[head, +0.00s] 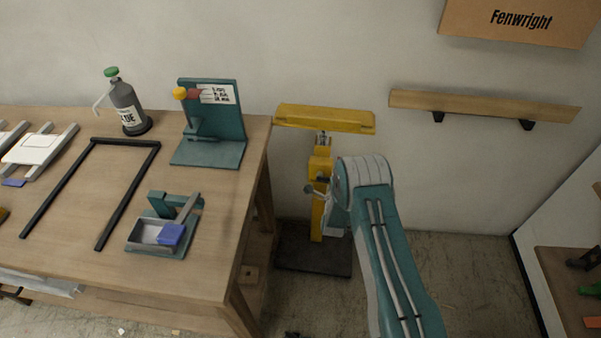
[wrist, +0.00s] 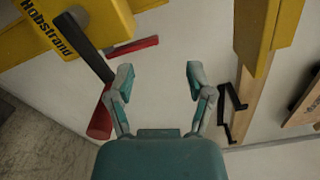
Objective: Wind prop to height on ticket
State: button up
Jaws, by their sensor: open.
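The yellow prop (head: 319,165) stands on a dark base plate (head: 313,261) to the right of the workbench. Its yellow top beam (head: 325,118) lies crosswise. In the wrist view, its yellow body (wrist: 60,25) reads "Hobstrand". A dark crank arm (wrist: 85,47) runs down to a red handle (wrist: 100,120). My gripper (wrist: 158,72) is open, with nothing between its fingers. The red handle is just left of its left finger; I cannot tell whether they touch. My arm partly covers the prop in the head view. A white card (head: 217,94), perhaps the ticket, has writing too small to read.
The workbench (head: 200,255) carries a teal stand (head: 226,127), a bottle (head: 128,106), a black frame (head: 127,143) and a small tray (head: 147,232). A wooden wall rail (head: 484,107) on black brackets is at right. A "Fenwright" board (head: 520,20) hangs above it. Floor right of my arm is clear.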

jog(key=a+f+n, duration=0.4)
jog(key=a+n, duration=0.8)
jog(key=n, duration=0.5)
jog(key=s, duration=1.1)
jog(key=w+r+g, duration=0.2)
jog(key=w+r, duration=0.3)
jog(key=r, duration=0.5)
jog(key=shift+w+r+y, duration=0.3)
jog(key=shift+r, duration=0.05)
